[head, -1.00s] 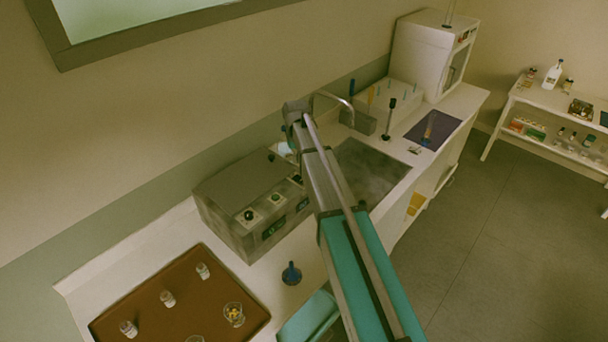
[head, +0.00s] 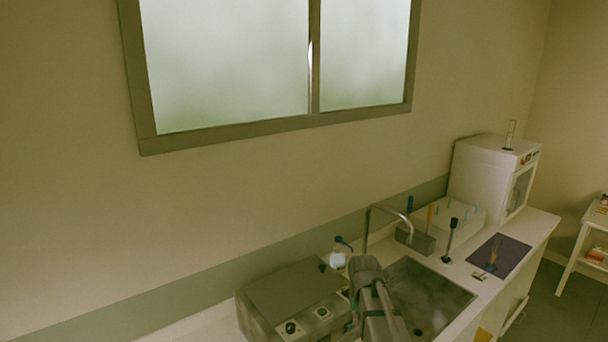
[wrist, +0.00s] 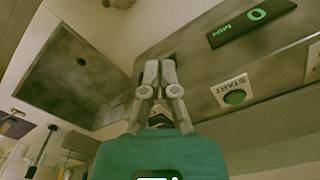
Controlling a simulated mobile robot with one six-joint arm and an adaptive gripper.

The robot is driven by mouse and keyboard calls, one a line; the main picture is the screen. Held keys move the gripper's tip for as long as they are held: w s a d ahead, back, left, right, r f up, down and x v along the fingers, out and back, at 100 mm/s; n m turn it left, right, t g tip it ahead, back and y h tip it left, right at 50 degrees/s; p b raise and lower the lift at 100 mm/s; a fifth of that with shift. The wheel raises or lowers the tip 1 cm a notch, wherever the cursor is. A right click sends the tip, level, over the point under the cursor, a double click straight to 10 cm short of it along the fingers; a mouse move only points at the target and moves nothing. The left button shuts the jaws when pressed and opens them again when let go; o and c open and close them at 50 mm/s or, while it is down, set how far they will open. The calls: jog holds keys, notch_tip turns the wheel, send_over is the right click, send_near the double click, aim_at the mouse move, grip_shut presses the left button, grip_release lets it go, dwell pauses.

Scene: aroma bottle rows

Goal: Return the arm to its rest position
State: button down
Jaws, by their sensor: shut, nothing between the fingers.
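My arm (head: 375,302) reaches up from the bottom of the head view, between the grey control box and the sink. My gripper (wrist: 159,72) shows in the wrist view with its two grey fingers together and nothing between them. It is in front of the control box panel, to the left of a green START button (wrist: 234,97). I cannot tell whether it touches the panel. The fingertips cannot be made out in the head view.
The grey control box (head: 290,290) stands left of my arm, and the sink (head: 440,294) with its curved tap (head: 388,210) lies right. A wash bottle (head: 338,259) stands behind. Further right are a rack (head: 460,212), a dark mat (head: 508,250) and a white cabinet (head: 485,175).

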jog(key=s+f+b, duration=0.3)
jog(key=s, duration=0.4)
jog(key=s+f+b, duration=0.3)
jog(key=s+f, duration=0.1)
jog(key=s, duration=0.4)
jog(key=shift+d+m, duration=0.3)
jog(key=shift+d, duration=0.15)
jog(key=shift+s+f, duration=0.1)
